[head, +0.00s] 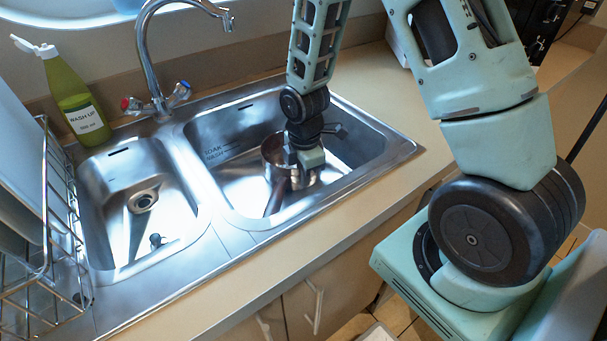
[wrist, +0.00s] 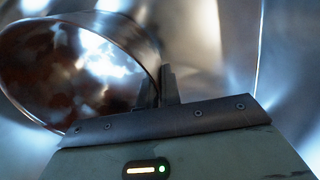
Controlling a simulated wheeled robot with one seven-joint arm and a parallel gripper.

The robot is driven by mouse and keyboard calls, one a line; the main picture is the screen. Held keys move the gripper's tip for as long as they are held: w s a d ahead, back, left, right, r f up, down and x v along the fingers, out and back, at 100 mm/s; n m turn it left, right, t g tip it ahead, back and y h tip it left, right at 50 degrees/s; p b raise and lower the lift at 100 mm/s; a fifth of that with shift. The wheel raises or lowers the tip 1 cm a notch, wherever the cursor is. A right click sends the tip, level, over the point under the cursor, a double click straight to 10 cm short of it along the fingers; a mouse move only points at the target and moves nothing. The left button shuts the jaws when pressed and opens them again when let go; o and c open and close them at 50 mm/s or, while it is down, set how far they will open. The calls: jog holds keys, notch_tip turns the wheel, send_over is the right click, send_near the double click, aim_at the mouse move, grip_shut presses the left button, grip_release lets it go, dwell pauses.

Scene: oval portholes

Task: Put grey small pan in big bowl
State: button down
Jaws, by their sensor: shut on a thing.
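My gripper (head: 293,158) reaches down into this big bowl and hides part of the pan. In the wrist view my gripper (wrist: 160,88) is shut on the rim of the pan (wrist: 85,65), which looks tilted there and has a brownish, stained inside. I cannot tell whether the pan's base touches the bowl's floor.
A smaller sink bowl (head: 128,185) with a drain lies to the left. The tap (head: 148,60) rises behind the sink. A green soap bottle (head: 75,100) and a wire dish rack (head: 45,265) stand at the left. The front counter (head: 330,245) is clear.

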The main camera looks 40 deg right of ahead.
jog(key=shift+f, duration=0.15)
jog(key=c, duration=1.6)
grip_release()
notch_tip(320, 180, up, 12)
jog(key=shift+s+p, duration=0.15)
jog(key=shift+p, duration=0.5)
jog(key=s+a+r+m, duration=0.2)
jog(key=s+a, duration=0.2)
jog(key=a, duration=0.1)
jog(key=s+a+r+m, duration=0.2)
jog(key=s+a, duration=0.3)
jog(key=a, duration=0.1)
jog(key=s+a+r+m, duration=0.2)
jog(key=s+a+r, duration=0.1)
jog(key=s+a, duration=0.1)
jog(key=shift+s+a+y, duration=0.3)
jog(key=shift+a, duration=0.55)
jog(key=s+m, duration=0.1)
jog(key=s, duration=0.1)
jog(key=s+a, duration=0.1)
jog(key=s, duration=0.1)
jog(key=s+a+r+m, duration=0.1)
jog(key=s, duration=0.1)
jog(key=shift+s+a+m, duration=0.25)
jog(key=shift+m, duration=0.05)
